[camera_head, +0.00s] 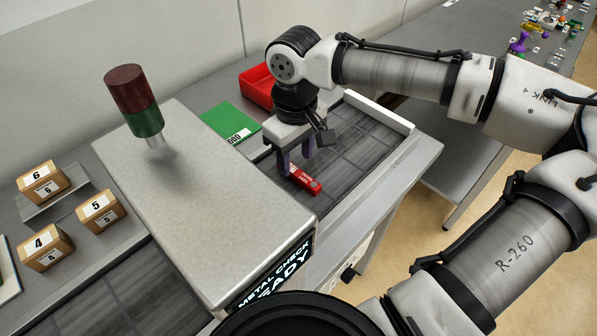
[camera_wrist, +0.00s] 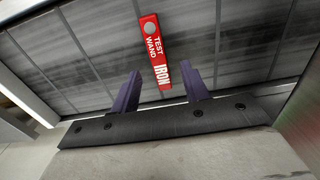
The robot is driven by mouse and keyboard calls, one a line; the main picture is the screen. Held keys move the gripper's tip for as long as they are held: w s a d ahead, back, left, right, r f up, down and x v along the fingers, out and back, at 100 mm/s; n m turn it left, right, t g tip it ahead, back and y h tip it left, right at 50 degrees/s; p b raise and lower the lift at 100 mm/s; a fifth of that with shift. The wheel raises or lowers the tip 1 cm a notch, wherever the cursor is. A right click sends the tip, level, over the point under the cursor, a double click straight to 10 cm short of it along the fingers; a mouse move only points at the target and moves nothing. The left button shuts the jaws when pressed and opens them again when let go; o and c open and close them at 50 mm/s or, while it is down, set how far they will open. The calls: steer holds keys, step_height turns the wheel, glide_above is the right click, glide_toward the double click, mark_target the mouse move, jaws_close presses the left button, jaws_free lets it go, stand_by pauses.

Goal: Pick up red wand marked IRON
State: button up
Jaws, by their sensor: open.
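The red wand (camera_head: 305,180) lies on the dark conveyor belt, just past the end of the grey metal-check box. In the wrist view the wand (camera_wrist: 153,50) shows white lettering "TEST WAND IRON" and a grey round spot at its far end. My gripper (camera_head: 293,162) is above the belt at the wand, pointing down. In the wrist view its two purple fingers (camera_wrist: 160,80) are spread apart, with the lettered end of the wand showing between and beyond their tips. The fingers do not appear to touch the wand.
The metal-check box (camera_head: 200,190) with a red and green lamp (camera_head: 134,100) stands left of the wand. A green card (camera_head: 230,121) and a red tray (camera_head: 258,86) lie behind. Numbered blocks (camera_head: 48,247) sit at left. A white rail (camera_head: 379,112) edges the belt's end.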

mark_target(297, 172)
steer(key=shift+f, duration=1.75)
jaws_close()
